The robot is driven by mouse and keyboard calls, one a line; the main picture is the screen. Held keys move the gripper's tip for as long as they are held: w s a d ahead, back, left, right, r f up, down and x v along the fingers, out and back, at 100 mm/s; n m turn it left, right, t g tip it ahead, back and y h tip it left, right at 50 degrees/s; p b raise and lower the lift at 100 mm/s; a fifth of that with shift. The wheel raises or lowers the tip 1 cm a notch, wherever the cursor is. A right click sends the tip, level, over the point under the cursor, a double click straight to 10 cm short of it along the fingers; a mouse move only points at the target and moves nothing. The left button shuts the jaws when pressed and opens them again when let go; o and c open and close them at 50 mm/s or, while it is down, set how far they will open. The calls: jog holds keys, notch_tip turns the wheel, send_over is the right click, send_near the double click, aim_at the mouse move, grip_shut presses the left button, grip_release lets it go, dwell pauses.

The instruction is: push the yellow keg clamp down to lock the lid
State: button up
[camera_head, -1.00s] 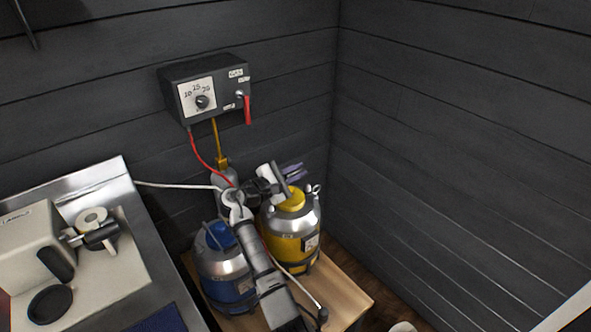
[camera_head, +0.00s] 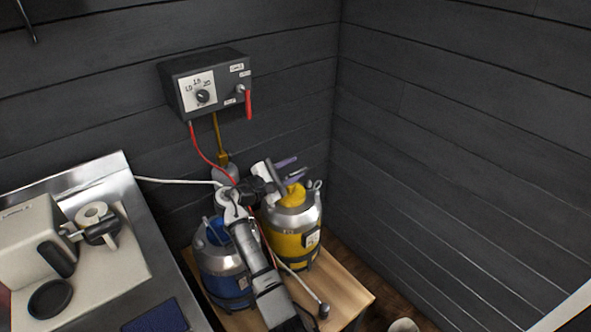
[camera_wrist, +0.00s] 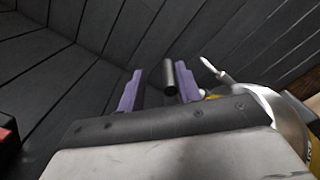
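The yellow keg (camera_head: 291,246) stands on a wooden stand, with a silver shoulder and a yellow lid (camera_head: 296,194) on top. A thin metal lever (camera_head: 317,185) stands up at the lid's right side; a pale lever (camera_wrist: 212,68) shows right of my fingers in the wrist view. My gripper (camera_head: 291,168) is just above and behind the lid. Its two purple fingers are apart. In the wrist view my gripper (camera_wrist: 158,90) has a dark round-ended bar (camera_wrist: 170,76) between or beyond the fingers; I cannot tell whether it touches them. My arm hides part of the keg.
A blue keg (camera_head: 226,280) stands close on the left, partly behind my arm. A control box (camera_head: 207,83) with a dial and red lever is on the wall above. A hose runs past the kegs. Dark plank walls close the corner. A steel counter (camera_head: 140,230) is at left.

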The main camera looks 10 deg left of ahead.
jog(key=b+v, duration=0.2)
jog(key=v, duration=1)
jog(key=shift+s, duration=0.15)
jog(key=shift+a, duration=0.15)
